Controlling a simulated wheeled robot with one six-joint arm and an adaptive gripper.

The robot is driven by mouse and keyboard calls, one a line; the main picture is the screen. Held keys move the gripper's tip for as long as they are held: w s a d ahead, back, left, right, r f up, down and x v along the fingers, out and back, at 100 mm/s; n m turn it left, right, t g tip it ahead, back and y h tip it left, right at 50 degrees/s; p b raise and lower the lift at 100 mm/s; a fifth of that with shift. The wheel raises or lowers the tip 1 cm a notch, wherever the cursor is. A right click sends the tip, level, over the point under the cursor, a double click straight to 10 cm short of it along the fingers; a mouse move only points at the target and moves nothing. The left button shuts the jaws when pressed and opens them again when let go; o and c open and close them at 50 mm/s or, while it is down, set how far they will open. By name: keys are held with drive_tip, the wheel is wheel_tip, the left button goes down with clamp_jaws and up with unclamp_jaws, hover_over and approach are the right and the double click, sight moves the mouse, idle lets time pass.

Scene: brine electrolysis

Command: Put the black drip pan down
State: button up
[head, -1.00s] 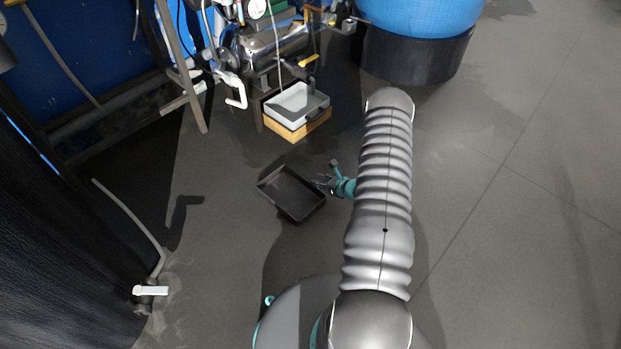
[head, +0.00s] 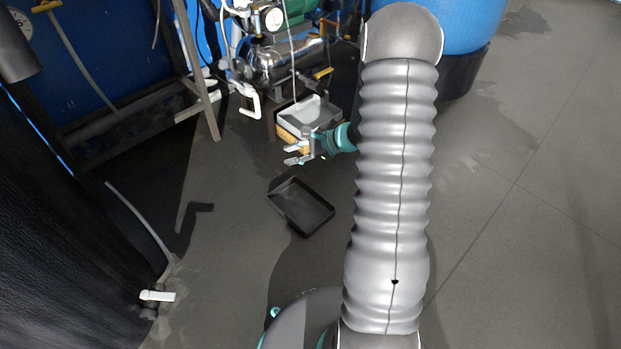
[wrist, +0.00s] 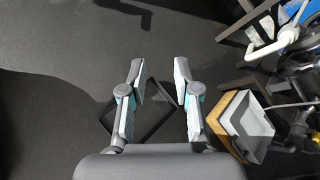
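The black drip pan (head: 301,208) lies on the dark floor in the head view, open side up. In the wrist view, part of the pan (wrist: 155,136) shows behind and between the fingers, and the rest is hidden by them. My gripper (head: 290,154) is raised clear of the pan, beyond it in the head view. Its two fingers are apart with nothing between them, as the wrist view (wrist: 158,80) also shows.
A light grey tray (head: 318,104) sits on a wooden block beneath the metal pump (head: 275,62). A blue tank on a black base (head: 462,75) stands behind my arm. A white-handled valve (head: 158,296) is at lower left. Floor left of the pan is clear.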

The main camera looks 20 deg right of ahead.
drive_tip(key=s+a+r+n+g+h, duration=0.1)
drive_tip(key=s+a+r+n+g, duration=0.1)
drive_tip(key=s+a+r+n, duration=0.45)
drive_tip(key=s+a+r+n+g+h, duration=0.2)
drive_tip(key=s+a+r+n, duration=0.2)
drive_tip(key=s+r, duration=0.45)
drive_tip(key=s+d+r+n+t+h, duration=0.1)
drive_tip(key=s+r+n+h, duration=0.2)
drive_tip(key=s, duration=0.5)
drive_tip(key=s+d+r+n+t+h, duration=0.1)
drive_tip(key=s+r+n+h, duration=0.2)
drive_tip(key=s+r+n, duration=0.3)
drive_tip(key=shift+s+r+t, duration=0.3)
drive_tip(key=shift+s+r, duration=0.45)
drive_tip(key=shift+s, duration=0.1)
drive_tip(key=shift+d+r, duration=0.1)
wheel_tip(320, 180, up, 4)
drive_tip(key=p, duration=0.4)
